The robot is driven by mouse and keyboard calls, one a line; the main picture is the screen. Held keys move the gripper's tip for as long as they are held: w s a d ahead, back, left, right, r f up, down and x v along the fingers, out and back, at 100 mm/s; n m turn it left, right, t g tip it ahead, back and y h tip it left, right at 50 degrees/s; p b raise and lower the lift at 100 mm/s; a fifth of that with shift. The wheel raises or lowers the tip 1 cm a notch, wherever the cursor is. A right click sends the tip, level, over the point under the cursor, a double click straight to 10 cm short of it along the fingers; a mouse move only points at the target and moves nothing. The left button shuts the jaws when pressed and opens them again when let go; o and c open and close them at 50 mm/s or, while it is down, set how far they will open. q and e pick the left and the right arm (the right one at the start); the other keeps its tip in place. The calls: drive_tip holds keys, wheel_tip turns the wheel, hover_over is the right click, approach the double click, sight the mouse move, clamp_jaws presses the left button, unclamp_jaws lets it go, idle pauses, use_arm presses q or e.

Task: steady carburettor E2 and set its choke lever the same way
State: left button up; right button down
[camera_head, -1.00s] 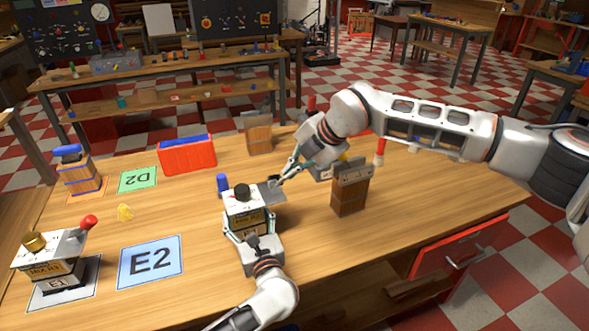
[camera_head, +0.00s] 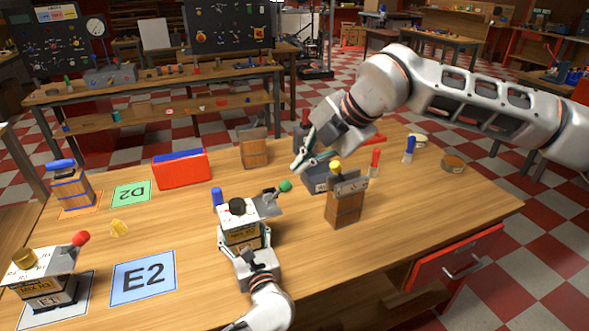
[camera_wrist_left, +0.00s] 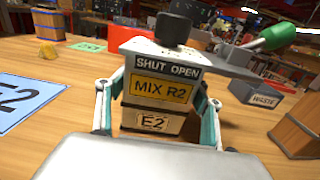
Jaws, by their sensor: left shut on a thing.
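Carburettor E2 (camera_head: 240,236) stands upright on the table with a black knob on top. In the left wrist view its body (camera_wrist_left: 160,90) reads SHUT OPEN, MIX R2 and E2. Its choke lever with a green knob (camera_head: 285,186) points right, to the OPEN side; the knob also shows in the left wrist view (camera_wrist_left: 278,36). My left gripper (camera_head: 245,248) is shut around the body from the near side. My right gripper (camera_head: 307,163) is empty, fingers apart, above and beyond the green knob. Carburettor E1 (camera_head: 42,290) at left has a red lever knob, pointing right.
The blue E2 card (camera_head: 143,278) lies bare left of carburettor E2. A wooden block (camera_head: 344,206) and the grey WASTE box (camera_head: 318,181) stand to the right. A red box (camera_head: 181,169) and green D2 card (camera_head: 130,193) are behind. The right front table is clear.

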idle(0.3)
use_arm(q)
drive_tip(key=o, duration=1.4)
drive_tip(key=shift+o, duration=0.2)
